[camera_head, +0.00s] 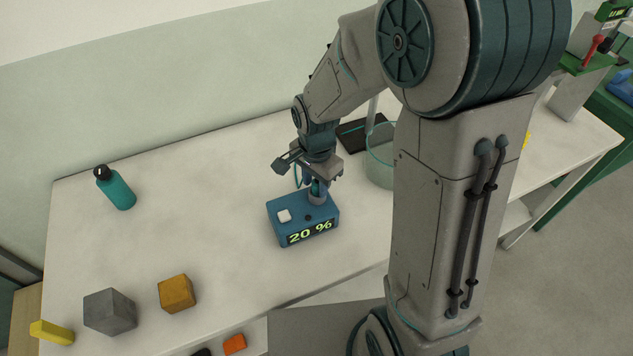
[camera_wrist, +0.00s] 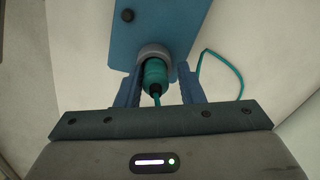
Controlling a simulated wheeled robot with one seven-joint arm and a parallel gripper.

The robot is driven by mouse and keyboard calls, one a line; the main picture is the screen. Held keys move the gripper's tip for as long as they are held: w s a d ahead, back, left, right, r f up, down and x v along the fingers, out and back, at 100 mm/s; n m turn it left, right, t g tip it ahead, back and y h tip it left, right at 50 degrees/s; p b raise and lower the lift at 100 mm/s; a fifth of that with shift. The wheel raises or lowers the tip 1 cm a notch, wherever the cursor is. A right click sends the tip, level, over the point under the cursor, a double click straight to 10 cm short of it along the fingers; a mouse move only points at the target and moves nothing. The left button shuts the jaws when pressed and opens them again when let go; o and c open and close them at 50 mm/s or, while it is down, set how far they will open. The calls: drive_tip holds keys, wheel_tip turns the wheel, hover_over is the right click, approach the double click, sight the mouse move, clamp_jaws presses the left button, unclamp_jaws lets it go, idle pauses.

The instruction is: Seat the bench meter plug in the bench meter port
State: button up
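The bench meter (camera_head: 290,224) is a blue box on the white table, with a lit "20 %" display, a white button and a dark knob. Its port (camera_head: 318,198) is a grey ring on the top; it also shows in the wrist view (camera_wrist: 153,50). The teal plug (camera_wrist: 155,72) stands with its front end inside the ring; how deep it sits is hidden. My gripper (camera_wrist: 158,84) is around the plug, one blue finger on each side. A gap shows between the plug and the right finger, so the fingers look open.
A teal cable (camera_wrist: 222,58) loops to the right of the plug. A clear glass vessel (camera_head: 380,160) and a dark tablet-like slab (camera_head: 352,134) stand close behind the meter. A teal bottle (camera_head: 116,188), grey block (camera_head: 109,311) and orange block (camera_head: 177,293) are farther left.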

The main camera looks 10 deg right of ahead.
drive_tip(key=shift+s+d+f, duration=0.3)
drive_tip(key=shift+s+f, duration=0.25)
drive_tip(key=shift+f, duration=0.2)
drive_tip(key=shift+r+g+p, duration=0.3)
drive_tip(key=shift+r+p, duration=0.1)
drive_tip(key=shift+p, duration=0.1)
wheel_tip(320, 180, up, 13)
drive_tip(key=s+d+r+n+t, duration=0.3)
drive_tip(key=s+d+n, duration=0.6)
drive_tip(key=s+n, duration=0.1)
drive_tip(key=shift+s+d+r+t, duration=0.2)
drive_tip(key=shift+s+t, duration=0.2)
drive_tip(key=shift+s, duration=0.35)
